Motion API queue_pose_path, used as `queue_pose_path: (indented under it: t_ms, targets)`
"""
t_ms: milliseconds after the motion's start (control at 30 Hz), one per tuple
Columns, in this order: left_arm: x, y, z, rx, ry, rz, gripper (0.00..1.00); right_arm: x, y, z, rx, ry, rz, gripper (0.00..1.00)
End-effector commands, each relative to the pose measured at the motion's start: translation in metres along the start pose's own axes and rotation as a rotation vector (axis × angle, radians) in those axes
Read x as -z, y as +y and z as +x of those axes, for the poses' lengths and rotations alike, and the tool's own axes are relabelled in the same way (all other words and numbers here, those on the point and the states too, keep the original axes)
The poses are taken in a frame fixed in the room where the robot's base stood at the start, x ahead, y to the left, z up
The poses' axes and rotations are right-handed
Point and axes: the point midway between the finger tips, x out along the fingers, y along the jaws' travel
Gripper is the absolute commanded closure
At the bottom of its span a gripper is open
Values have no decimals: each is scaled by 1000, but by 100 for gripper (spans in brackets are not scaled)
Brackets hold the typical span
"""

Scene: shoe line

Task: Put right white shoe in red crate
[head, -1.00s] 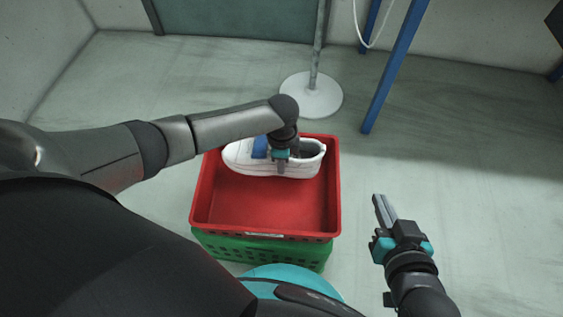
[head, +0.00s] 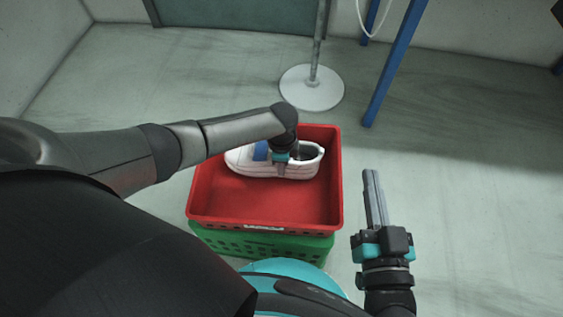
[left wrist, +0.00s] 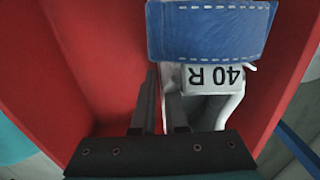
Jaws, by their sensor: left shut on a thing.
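The white shoe (head: 300,171) with a blue strap (head: 260,151) is over the far part of the red crate (head: 262,200), within its rim in the head view. In the left wrist view the blue strap (left wrist: 208,30) and a tongue label reading "40 R" (left wrist: 213,77) show. My left gripper (head: 281,170) is shut on the shoe at its near side; its fingers show in the left wrist view (left wrist: 165,92). I cannot tell whether the sole touches the crate floor. My right gripper (head: 374,190) looks shut and empty, right of the crate.
The red crate sits on a green crate (head: 270,246). A round white post base (head: 312,92) stands behind it, with a blue leg (head: 395,65) to the right. The crate's near half is empty. The floor at right is open.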

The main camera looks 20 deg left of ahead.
Motion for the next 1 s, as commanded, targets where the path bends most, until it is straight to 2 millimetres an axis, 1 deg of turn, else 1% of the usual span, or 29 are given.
queue_pose_path:
  t_ms: [300, 333, 600, 633, 1000]
  targets:
    - [0, 0, 1, 1, 1, 1, 100, 0, 0, 0, 0, 1, 1, 100]
    - [0, 0, 1, 1, 1, 1, 86, 0, 0, 0, 0, 1, 1, 100]
    - [0, 0, 1, 0, 0, 0, 55, 0, 0, 0, 0, 0, 1, 100]
    - [0, 0, 1, 0, 0, 0, 54, 0, 0, 0, 0, 0, 1, 100]
    - [0, 1, -1, -1, -1, 0, 54, -1, 2, 1, -3, -23, -5, 100]
